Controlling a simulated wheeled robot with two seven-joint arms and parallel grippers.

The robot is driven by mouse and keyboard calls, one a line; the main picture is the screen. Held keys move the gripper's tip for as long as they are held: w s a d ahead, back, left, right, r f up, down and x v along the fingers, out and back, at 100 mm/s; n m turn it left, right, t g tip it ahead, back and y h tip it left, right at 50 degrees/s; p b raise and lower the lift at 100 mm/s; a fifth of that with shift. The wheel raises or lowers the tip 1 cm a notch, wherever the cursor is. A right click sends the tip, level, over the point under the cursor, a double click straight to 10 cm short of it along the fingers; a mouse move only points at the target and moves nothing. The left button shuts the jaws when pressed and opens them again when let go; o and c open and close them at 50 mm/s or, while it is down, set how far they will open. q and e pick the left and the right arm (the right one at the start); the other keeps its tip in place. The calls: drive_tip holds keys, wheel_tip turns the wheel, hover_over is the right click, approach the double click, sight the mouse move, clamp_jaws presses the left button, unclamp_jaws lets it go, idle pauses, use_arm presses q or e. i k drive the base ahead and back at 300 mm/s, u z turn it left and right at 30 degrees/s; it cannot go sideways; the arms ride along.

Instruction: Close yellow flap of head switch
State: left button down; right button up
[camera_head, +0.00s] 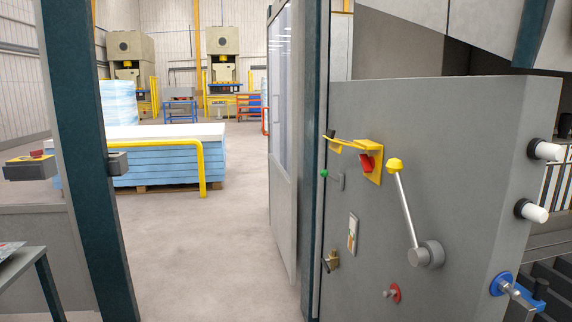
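The head switch (366,162) is on the upper left of the grey machine panel, with a red knob on a yellow plate. Its yellow flap (345,143) stands open, sticking out to the left from the top of the plate, and the red knob is uncovered. A small dark piece shows at the flap's left end. Neither of my grippers is in view.
A lever with a yellow knob (394,165) stands just right of the switch. The grey panel (460,130) also carries a green button, a key-like fitting, a red-based knob and white cylinders at its right edge. A tall door (284,150) borders it left.

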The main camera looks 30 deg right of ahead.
sight(367, 163)
drive_tip(key=u, duration=0.15)
drive_tip(key=i, duration=3.2)
drive_tip(key=z, duration=2.85)
